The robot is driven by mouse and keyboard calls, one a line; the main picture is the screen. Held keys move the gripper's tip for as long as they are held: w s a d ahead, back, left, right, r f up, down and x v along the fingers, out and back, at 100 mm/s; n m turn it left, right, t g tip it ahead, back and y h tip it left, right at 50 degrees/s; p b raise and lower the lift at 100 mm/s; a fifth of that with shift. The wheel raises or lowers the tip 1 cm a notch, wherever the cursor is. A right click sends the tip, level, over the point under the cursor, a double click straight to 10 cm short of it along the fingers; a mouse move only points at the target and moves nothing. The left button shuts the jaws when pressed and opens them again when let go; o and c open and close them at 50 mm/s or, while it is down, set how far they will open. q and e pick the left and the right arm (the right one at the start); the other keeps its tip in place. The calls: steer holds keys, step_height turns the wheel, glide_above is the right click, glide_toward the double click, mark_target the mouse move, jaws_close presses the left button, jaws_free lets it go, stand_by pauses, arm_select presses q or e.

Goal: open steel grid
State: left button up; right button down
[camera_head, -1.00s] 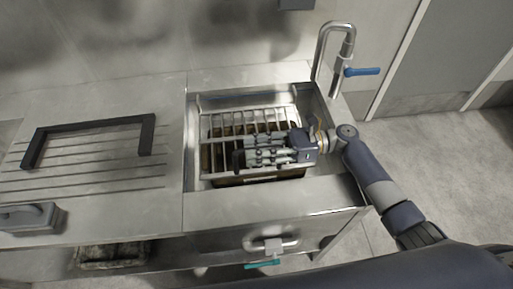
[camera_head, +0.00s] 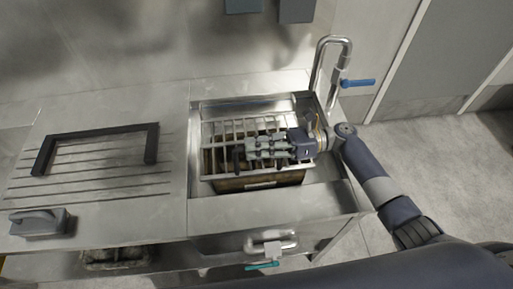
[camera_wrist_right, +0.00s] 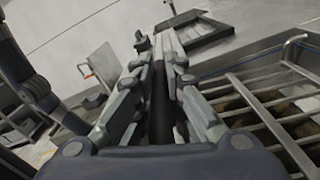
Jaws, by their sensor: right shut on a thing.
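The steel grid (camera_head: 222,129), a frame of parallel metal bars, lies inside the sink over a brown crate-like thing (camera_head: 262,181). It also shows at the right of the right wrist view (camera_wrist_right: 249,78). My right gripper (camera_head: 240,157) reaches in from the right, across the grid, and is shut on part of it, seemingly near its left side. In the right wrist view my right gripper's fingers (camera_wrist_right: 163,55) are close together; the exact contact is hidden. My left gripper is not in view.
The steel sink (camera_head: 203,216) has a tap (camera_head: 347,60) with a blue lever at its back right. A dark U-shaped frame (camera_head: 95,135) lies on the ribbed drainboard at left. A grey handled block (camera_head: 40,222) sits at the front left.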

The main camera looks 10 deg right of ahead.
steer(key=w+r+m+p, duration=0.5)
steer(key=w+r+p, duration=0.3)
steer(key=r, duration=0.4)
steer(key=shift+r+m+p, duration=0.25)
steer(key=shift+m+p, duration=0.05)
steer(key=shift+p, duration=0.1)
